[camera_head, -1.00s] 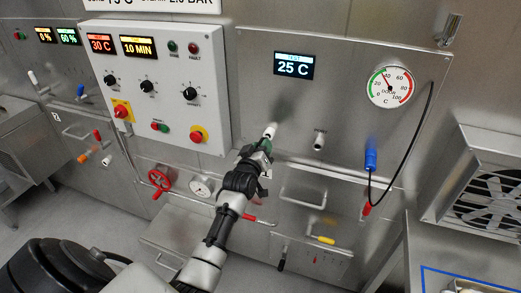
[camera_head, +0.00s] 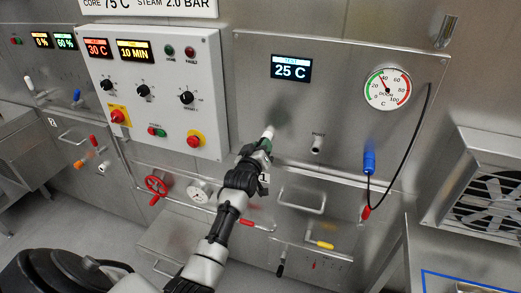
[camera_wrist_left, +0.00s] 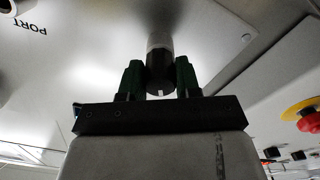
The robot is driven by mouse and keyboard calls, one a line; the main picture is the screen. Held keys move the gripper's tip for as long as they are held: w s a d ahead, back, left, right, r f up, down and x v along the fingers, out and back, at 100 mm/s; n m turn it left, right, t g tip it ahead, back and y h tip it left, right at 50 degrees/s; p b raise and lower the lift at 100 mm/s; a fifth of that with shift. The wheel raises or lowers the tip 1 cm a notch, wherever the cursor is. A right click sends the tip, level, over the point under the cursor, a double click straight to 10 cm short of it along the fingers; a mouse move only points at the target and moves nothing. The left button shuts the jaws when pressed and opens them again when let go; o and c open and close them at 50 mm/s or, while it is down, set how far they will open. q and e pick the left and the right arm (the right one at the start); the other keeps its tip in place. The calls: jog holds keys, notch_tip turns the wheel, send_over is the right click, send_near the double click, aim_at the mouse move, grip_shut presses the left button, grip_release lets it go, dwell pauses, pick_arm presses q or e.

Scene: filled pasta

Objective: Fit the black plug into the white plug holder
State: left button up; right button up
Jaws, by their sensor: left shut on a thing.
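My left gripper (camera_head: 263,147) reaches up to the steel panel, left of the port, in the head view. In the left wrist view its green fingers (camera_wrist_left: 160,78) are shut on the black plug (camera_wrist_left: 158,73), a dark cylinder with a small white mark on its near end. A short white cylinder, which looks like the white plug holder (camera_head: 268,132), shows just past the fingertips. In the wrist view this pale cylinder (camera_wrist_left: 159,42) is in line with the plug and appears to meet it. How deep the plug sits is hidden. My right gripper is not in view.
A pale port fitting (camera_head: 317,143) sticks out right of the gripper. A white control box (camera_head: 155,90) with knobs stands out at the left. Handles and a red-handled valve (camera_head: 250,224) lie below.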

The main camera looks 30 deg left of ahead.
pick_arm(q)
jog(key=shift+w, duration=0.1)
dwell(0.7)
jog(key=o, duration=1.2)
jog(key=shift+o, duration=0.2)
dwell(0.4)
jog(key=p+v, duration=0.5)
jog(key=v, duration=0.2)
dwell(0.4)
